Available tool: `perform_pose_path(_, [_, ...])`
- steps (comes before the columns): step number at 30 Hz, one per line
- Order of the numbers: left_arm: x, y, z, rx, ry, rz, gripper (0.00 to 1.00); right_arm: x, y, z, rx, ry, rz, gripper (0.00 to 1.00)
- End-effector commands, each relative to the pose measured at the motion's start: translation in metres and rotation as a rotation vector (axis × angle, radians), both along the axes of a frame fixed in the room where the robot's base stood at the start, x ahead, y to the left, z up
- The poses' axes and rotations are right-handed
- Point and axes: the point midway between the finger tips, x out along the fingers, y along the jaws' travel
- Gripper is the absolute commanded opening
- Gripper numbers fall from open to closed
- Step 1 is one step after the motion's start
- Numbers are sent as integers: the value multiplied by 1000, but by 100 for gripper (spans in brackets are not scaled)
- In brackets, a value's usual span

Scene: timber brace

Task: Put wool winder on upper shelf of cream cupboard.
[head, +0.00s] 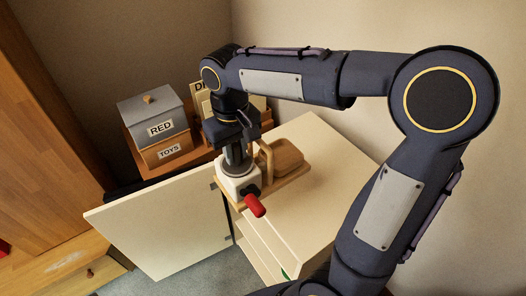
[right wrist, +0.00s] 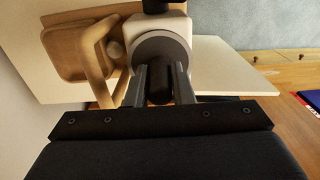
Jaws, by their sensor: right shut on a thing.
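The wool winder (head: 238,182) has a white body, a grey cone on top and a dark crank with a red handle. My right gripper (head: 235,158) is above it, shut on its dark upper post. The right wrist view shows the two fingers (right wrist: 167,82) on either side of that post, with the white body (right wrist: 155,28) beyond. The winder is at the left edge of the cream cupboard's top (head: 325,160); I cannot tell whether it touches the surface. The cupboard door (head: 160,222) stands open. Shelf edges (head: 262,242) show in the opening, but the inside is mostly hidden.
A wooden cabinet (head: 40,150) is at the left. The right part of the top is bare.

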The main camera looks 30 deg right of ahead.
Motion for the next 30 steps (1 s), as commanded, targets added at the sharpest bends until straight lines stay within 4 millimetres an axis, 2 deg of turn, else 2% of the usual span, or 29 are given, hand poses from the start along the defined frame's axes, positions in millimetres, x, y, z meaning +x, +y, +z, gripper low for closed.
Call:
perform_pose_path(5, [0,0,6,0,0,0,62,5,-23,-7,-2,-1,-7,0])
perform_pose_path(14, [0,0,19,0,0,0,62,16,-80,-32,-1,1,-7,0])
perform_pose_path(18, [0,0,22,0,0,0,62,20,-100,-53,-1,2,-5,0])
perform_pose_path(24, [0,0,26,0,0,0,62,25,-120,-79,-2,1,-2,0])
perform_pose_path(30, [0,0,27,0,0,0,62,27,-128,-88,-2,-2,-1,0])
